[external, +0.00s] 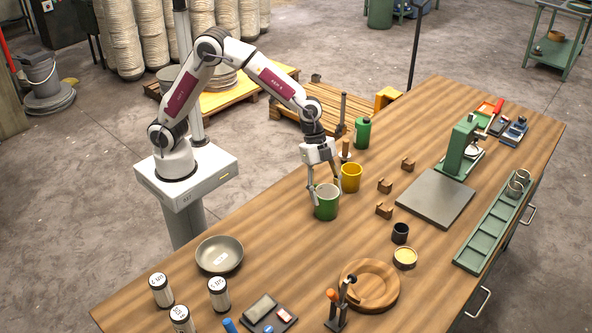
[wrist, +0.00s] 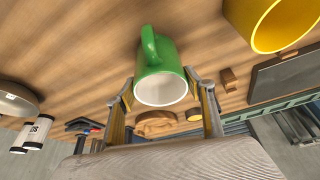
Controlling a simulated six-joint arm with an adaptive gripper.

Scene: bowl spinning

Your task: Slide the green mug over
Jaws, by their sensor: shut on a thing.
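The green mug (external: 326,204) stands upright on the wooden table, with a pale inside. My gripper (external: 324,193) is above it with its fingers down around the mug's upper part, shut on it. In the wrist view the green mug (wrist: 158,66) sits between the two fingers of my gripper (wrist: 163,93), its handle pointing away toward the top of the picture. The mug appears to rest on the table. A yellow mug (external: 351,178) stands close behind and to the right of it; it also shows in the wrist view (wrist: 272,22).
A grey bowl (external: 219,255) and several white canisters stand at the left front. A wooden dish (external: 370,286), a dark cup (external: 400,233) and small wooden blocks (external: 384,211) lie to the right. A green bottle (external: 363,133) stands farther back. Table just in front of the mug is clear.

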